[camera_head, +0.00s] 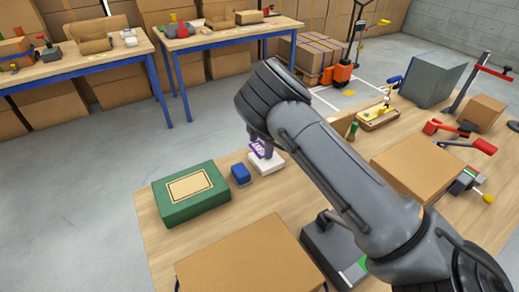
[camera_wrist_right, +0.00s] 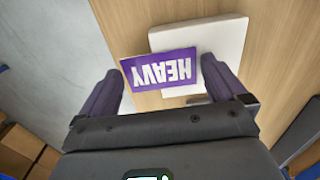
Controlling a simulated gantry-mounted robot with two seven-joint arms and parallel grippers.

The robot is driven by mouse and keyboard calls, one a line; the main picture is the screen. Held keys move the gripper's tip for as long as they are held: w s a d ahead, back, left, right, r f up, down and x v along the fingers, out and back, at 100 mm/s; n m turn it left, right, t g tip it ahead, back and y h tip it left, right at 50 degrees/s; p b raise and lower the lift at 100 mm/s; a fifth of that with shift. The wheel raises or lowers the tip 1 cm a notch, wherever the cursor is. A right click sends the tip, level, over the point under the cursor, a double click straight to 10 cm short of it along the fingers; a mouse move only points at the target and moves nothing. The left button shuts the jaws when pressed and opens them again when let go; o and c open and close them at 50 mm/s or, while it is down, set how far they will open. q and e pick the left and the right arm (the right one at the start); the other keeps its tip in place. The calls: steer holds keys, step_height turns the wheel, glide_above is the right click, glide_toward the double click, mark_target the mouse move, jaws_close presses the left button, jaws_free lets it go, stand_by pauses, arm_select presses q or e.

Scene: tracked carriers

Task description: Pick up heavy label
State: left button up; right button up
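The purple heavy label (camera_wrist_right: 159,69), with white lettering upside down, shows in the right wrist view. It partly covers a white block (camera_wrist_right: 222,40) and sticks out past its left side. In the head view the label (camera_head: 262,149) shows below my right gripper at the white block (camera_head: 267,163). My right gripper (camera_wrist_right: 161,66) is open, with its fingers spread on either side of the label. I cannot tell whether the fingertips touch its edges. My left gripper is not in view.
A blue block (camera_head: 241,173) and a green box (camera_head: 190,193) stand left of the white block. A cardboard box (camera_head: 250,260) is at the front, another (camera_head: 420,165) at the right. A wooden tray (camera_head: 378,119) lies behind.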

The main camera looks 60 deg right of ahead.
steer(key=c, duration=0.6)
